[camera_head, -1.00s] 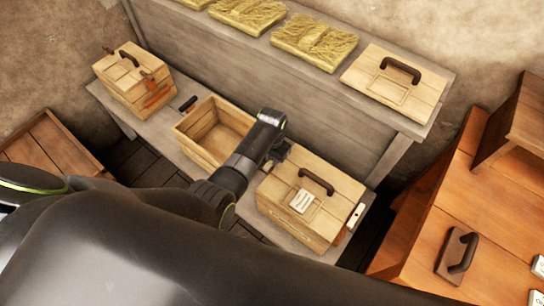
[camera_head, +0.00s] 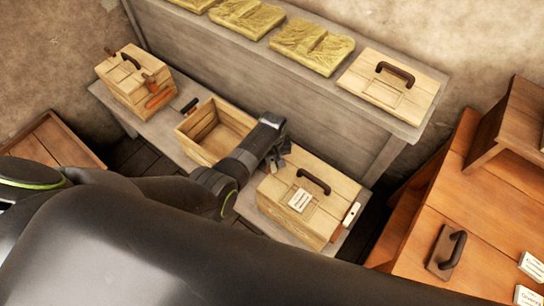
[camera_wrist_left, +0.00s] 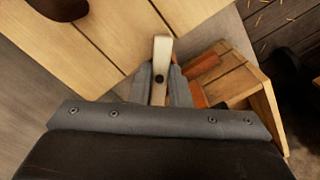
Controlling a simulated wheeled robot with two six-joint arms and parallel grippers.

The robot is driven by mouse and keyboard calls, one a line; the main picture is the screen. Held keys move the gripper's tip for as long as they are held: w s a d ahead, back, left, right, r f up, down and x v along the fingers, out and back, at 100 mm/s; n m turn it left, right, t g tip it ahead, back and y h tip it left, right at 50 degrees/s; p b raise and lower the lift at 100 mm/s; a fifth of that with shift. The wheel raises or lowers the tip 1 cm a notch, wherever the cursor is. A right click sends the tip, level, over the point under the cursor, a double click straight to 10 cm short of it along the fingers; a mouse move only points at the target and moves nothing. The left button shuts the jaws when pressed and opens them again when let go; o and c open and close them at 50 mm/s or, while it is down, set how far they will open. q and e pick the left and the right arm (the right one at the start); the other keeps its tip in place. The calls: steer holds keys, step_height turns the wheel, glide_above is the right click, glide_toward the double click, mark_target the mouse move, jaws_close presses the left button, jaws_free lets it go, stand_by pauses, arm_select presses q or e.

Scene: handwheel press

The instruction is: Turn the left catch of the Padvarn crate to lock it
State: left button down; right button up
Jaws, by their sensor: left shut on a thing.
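A closed pale wooden crate (camera_head: 308,205) with a dark lid handle (camera_head: 313,181) and a white label stands on the grey bench. I cannot read its label, so I cannot confirm the name Padvarn. Its right-end catch (camera_head: 349,216) is a pale lever by a reddish strip. My left gripper (camera_head: 279,158) is at the crate's left end and hides that catch in the head view. In the left wrist view my gripper (camera_wrist_left: 161,88) is shut on a cream catch lever (camera_wrist_left: 162,52), beside the lid's edge (camera_wrist_left: 120,35). My right gripper is not in view.
An open empty crate (camera_head: 184,142) stands just left of my gripper. A closed crate (camera_head: 128,88) with orange catches is at the bench's far left. A shelf behind holds straw-coloured pads (camera_head: 311,45) and a loose lid (camera_head: 392,88). An orange-brown table (camera_head: 470,215) is at right.

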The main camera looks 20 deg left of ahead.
arm_select(q)
steer(key=n, duration=0.4)
steer(key=shift+w+d+n+p, duration=0.1)
steer(key=shift+n+p, duration=0.2)
steer(key=shift+p, duration=0.05)
steer(key=shift+w+n, duration=0.1)
steer(key=shift+n, duration=1.7)
steer(key=c, duration=1.4)
jaws_free()
steer(key=shift+o, duration=0.2)
steer(key=shift+r, duration=0.1)
steer(key=shift+r+p, duration=0.25)
steer(key=shift+p, duration=0.15)
step_height(320, 180, up, 7)
steer(key=shift+r+p, duration=0.2)
steer(key=shift+p, duration=0.65)
step_height(320, 180, up, 9)
glide_above(273, 161)
steer(key=shift+r, duration=0.15)
